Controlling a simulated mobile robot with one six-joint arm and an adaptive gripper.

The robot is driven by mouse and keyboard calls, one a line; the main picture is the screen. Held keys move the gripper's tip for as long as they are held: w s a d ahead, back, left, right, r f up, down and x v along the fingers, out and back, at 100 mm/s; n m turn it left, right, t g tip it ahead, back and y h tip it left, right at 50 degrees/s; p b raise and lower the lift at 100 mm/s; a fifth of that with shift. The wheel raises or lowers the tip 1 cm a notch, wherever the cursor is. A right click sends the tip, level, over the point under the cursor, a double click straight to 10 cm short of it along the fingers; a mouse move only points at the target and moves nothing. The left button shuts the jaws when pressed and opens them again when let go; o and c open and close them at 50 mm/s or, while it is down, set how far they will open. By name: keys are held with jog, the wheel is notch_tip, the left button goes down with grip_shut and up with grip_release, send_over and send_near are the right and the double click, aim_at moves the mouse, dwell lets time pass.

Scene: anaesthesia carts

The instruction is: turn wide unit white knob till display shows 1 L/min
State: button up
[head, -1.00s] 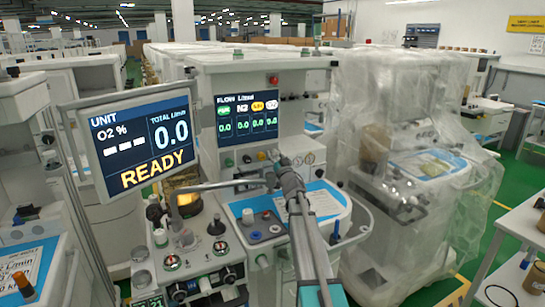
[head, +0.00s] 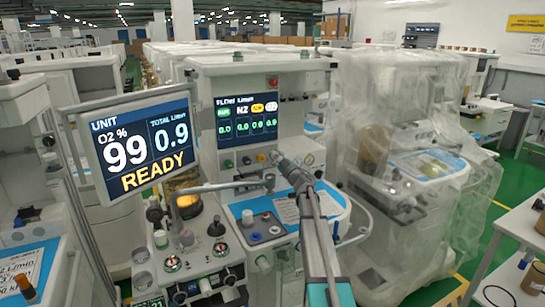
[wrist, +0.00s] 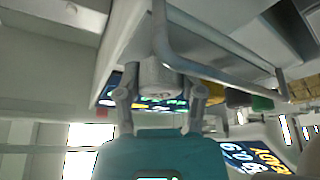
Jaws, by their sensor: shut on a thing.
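The wide unit (head: 262,85) stands at centre with a dark flow screen (head: 246,112) of several columns, whose small digits are hard to read. Its hinged display (head: 143,147) at left reads O2 99 %, total 0.9 L/min and READY. A row of knobs sits below the flow screen. My gripper (head: 277,158) reaches the right end of that row, and its fingers hide most of the white knob there. In the wrist view my gripper (wrist: 160,98) is shut on the pale, cylindrical white knob (wrist: 158,78), one finger on each side.
A curved metal rail (head: 215,187) crosses in front of the knob panel, left of my gripper. A blue-topped work surface (head: 330,195) lies under my arm. A plastic-wrapped machine (head: 415,150) stands close at right. Green floor (head: 505,190) is open farther right.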

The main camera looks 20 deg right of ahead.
jog(key=shift+n, duration=0.3)
jog(key=o, duration=0.9)
jog(key=shift+s, duration=0.1)
